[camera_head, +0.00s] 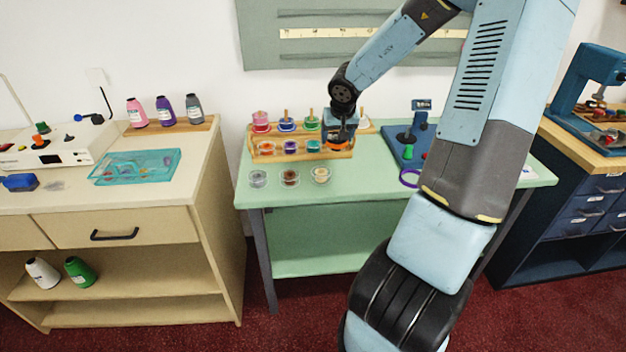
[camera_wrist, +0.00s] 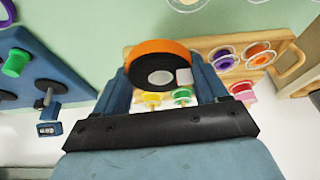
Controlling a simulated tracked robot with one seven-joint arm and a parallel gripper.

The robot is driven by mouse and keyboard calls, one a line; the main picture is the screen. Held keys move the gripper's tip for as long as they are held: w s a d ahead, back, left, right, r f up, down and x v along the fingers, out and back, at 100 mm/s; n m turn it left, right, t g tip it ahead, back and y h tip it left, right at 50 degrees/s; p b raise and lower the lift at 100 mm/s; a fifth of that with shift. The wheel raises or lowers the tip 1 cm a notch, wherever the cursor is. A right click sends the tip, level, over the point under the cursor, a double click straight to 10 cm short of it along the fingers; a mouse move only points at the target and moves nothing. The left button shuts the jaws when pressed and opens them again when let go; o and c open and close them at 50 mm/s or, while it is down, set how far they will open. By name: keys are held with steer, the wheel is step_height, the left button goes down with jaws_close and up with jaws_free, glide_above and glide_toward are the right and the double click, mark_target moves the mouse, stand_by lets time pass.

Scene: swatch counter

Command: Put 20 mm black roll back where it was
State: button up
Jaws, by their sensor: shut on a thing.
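My gripper (camera_head: 341,136) is shut on a roll with an orange outer band and a black face (camera_wrist: 162,65); a small pale label shows on that face. In the head view only a bit of the roll's orange edge (camera_head: 338,147) shows below the fingers. The fingers (camera_wrist: 162,92) grip it from both sides in the wrist view. The roll is over the right part of a wooden two-row rack (camera_head: 258,158). I cannot tell whether it touches the rack. The rack's spot behind and beneath the roll is hidden.
The rack holds several coloured spools, among them purple (camera_wrist: 224,58) and orange (camera_wrist: 258,55). Several clear-sided spools (camera_head: 290,178) lie in front of it on the green counter (camera_head: 350,190). A blue device with a green knob (camera_head: 409,150) and a purple ring (camera_head: 410,178) are to the right.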

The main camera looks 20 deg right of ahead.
steer(key=s+d+r+n, duration=0.1)
steer(key=s+d, duration=0.3)
steer(key=s, duration=0.3)
steer(key=s+d+r, duration=0.1)
steer(key=s+d, duration=0.2)
steer(key=s, duration=0.5)
glide_toward(359, 168)
steer(key=shift+w+d+f+y, duration=0.1)
steer(key=shift+w+f+y, duration=0.05)
steer(key=shift+w+f, duration=0.5)
steer(key=shift+w+d+f+y, duration=0.15)
steer(key=shift+w+f, duration=0.35)
steer(key=shift+f, duration=1.7)
steer(key=o, duration=1.1)
steer(key=shift+o, duration=0.2)
steer(key=shift+s+d+r, duration=0.1)
steer(key=shift+r, duration=0.05)
